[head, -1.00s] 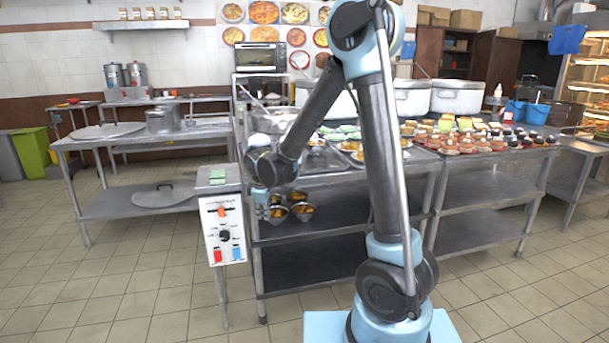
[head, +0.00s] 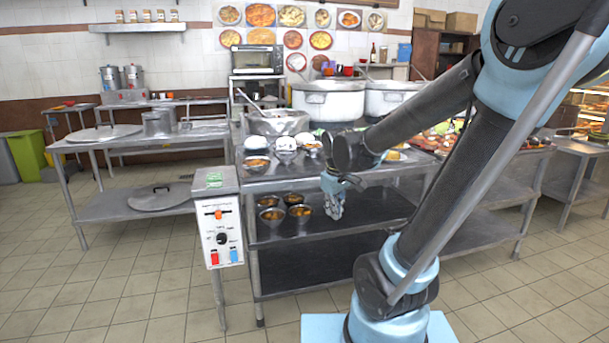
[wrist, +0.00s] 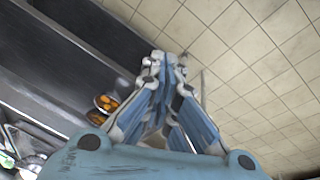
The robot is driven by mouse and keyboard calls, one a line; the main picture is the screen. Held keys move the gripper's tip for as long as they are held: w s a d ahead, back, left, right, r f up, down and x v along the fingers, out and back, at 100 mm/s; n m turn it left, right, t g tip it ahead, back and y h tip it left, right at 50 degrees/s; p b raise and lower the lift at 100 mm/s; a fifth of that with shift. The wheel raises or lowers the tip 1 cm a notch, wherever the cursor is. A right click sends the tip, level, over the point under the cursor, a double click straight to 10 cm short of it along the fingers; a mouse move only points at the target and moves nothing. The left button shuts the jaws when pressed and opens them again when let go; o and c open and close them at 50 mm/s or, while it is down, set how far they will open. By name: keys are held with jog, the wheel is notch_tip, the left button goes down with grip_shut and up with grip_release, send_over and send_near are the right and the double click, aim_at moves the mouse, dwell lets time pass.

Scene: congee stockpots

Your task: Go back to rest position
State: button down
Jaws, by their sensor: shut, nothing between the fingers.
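My gripper (head: 334,207) hangs in front of the steel table's middle shelf in the head view, fingers pointing down. In the wrist view my gripper (wrist: 166,62) has its fingertips together with nothing between them. It is apart from the table, over open floor in the wrist view. Several steel bowls of orange food (head: 272,215) stand on the middle shelf to the left of my gripper. Two of these bowls (wrist: 105,104) also show in the wrist view, left of the fingers.
The steel table (head: 258,250) stands close ahead, its top holding a large pot (head: 328,103) and food. A control box (head: 221,229) with knobs stands at its left corner. A side table (head: 110,208) is further left. The tiled floor (head: 140,285) in front is clear.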

jog(key=s+d+f+m, duration=0.2)
jog(key=s+d+m, duration=0.1)
jog(key=s+d, duration=0.2)
jog(key=s+d+f+m, duration=0.2)
jog(key=s+d+m, duration=0.2)
jog(key=s, duration=0.6)
jog(key=shift+s+d+f+m+g, duration=0.25)
jog(key=shift+d+m+g, duration=0.05)
jog(key=shift+d, duration=0.05)
